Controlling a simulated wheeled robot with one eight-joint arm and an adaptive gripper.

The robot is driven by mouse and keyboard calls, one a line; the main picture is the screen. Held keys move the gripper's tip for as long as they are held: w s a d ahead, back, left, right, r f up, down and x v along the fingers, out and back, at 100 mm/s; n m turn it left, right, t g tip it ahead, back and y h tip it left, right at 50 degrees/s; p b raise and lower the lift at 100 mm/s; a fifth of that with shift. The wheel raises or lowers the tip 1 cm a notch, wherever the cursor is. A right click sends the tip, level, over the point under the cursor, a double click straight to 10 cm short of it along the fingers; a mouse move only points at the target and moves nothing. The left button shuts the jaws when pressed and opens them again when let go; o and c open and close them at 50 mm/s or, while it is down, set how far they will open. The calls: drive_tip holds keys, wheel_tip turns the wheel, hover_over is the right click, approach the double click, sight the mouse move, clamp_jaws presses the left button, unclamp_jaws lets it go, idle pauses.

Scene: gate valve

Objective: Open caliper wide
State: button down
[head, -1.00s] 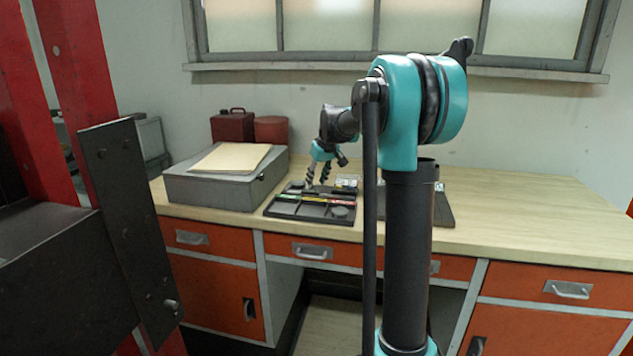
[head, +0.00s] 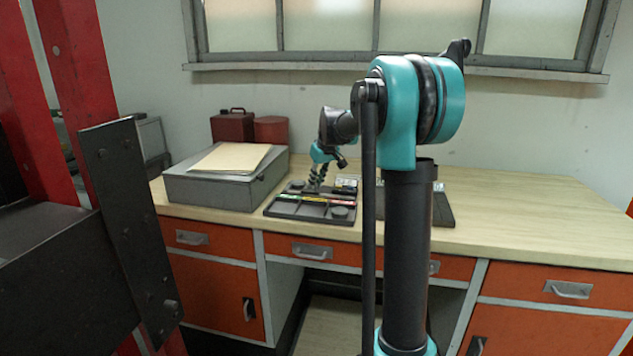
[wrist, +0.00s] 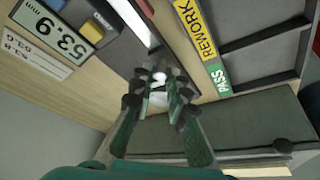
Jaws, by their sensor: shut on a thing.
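In the wrist view, what looks like the caliper is a dark body with yellow and blue parts (wrist: 92,30) at upper left, beside a pale strip (wrist: 130,20) that runs toward my fingertips. A readout beside it shows 53.9 mm (wrist: 58,36). My gripper (wrist: 159,88) points down, its fingers close together on a small pale part, apparently of the caliper; the fingertips hide most of the contact. In the head view my gripper (head: 316,184) is at the back of a black tray, and the caliper is too small to make out.
The black compartment tray (head: 300,208) lies on the wooden bench, with REWORK (wrist: 195,30) and PASS (wrist: 219,78) labels. A grey box (head: 215,186) with papers stands at left, red containers (head: 232,126) behind it. A dark plate (head: 440,212) lies at right. The bench's right side is clear.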

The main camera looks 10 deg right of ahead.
drive_tip(key=shift+s+d, duration=0.2)
drive_tip(key=shift+d, duration=0.25)
drive_tip(key=shift+s+d, duration=0.2)
drive_tip(key=shift+d, duration=0.25)
drive_tip(key=c, duration=1.5)
unclamp_jaws()
drive_tip(key=v, duration=1.2)
